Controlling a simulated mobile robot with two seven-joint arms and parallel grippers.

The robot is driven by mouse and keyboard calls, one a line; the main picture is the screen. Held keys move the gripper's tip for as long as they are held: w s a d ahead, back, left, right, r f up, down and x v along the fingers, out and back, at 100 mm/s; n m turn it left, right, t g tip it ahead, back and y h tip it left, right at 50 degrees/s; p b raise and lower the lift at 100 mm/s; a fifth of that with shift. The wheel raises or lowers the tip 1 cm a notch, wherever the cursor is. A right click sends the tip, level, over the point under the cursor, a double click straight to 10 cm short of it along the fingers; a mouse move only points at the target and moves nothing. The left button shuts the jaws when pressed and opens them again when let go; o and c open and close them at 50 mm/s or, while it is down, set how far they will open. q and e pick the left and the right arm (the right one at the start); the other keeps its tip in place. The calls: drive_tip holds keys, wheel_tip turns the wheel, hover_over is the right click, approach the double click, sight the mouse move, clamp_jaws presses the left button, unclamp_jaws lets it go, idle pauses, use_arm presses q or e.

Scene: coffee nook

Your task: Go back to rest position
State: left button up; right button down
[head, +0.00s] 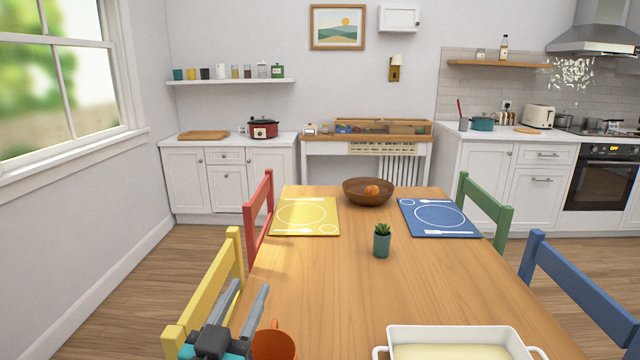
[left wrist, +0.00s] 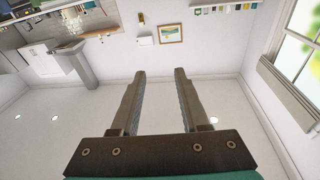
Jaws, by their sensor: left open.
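My left gripper (head: 247,290) is at the bottom left of the head view, beside the near left part of the table. Its two grey fingers are apart with nothing between them. An orange mug (head: 274,342) stands just to the right of it, partly cut off by the frame's edge. The left wrist view also shows the gripper's spread, empty fingers (left wrist: 160,75), with the wall behind them. My right gripper is not in view.
The wooden table (head: 330,290) holds a white baking dish (head: 455,345), a potted plant (head: 382,242), a brown bowl (head: 368,192), a yellow placemat (head: 305,217) and a blue placemat (head: 438,218). A yellow chair (head: 208,295) is close to my left gripper. The table's middle is clear.

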use_arm(q)
drive_tip(key=s+a+f+n+g+y, duration=0.1)
drive_tip(key=s+a+f+g+y, duration=0.15)
drive_tip(key=s+f+g, duration=0.4)
drive_tip(key=s+a+f+n+g+y, duration=0.2)
drive_tip(key=s+a+f, duration=0.15)
drive_tip(key=f, duration=0.55)
drive_tip(key=s+d+f+m+g+h, duration=0.1)
drive_tip(key=s+f+g, duration=0.3)
drive_tip(key=s, duration=0.4)
drive_tip(key=s+f+m+g, duration=0.1)
drive_tip(key=s+f+g, duration=0.25)
drive_tip(key=s, duration=0.45)
wheel_tip(320, 180, down, 22)
drive_tip(key=s+a+f+g, duration=0.1)
drive_tip(key=s+a+f, duration=0.3)
drive_tip(key=s+f, duration=0.9)
drive_tip(key=shift+s+f+m+g, duration=0.3)
drive_tip(key=shift+s+m, duration=0.05)
drive_tip(key=shift+m, duration=0.05)
drive_tip(key=shift+a, duration=0.1)
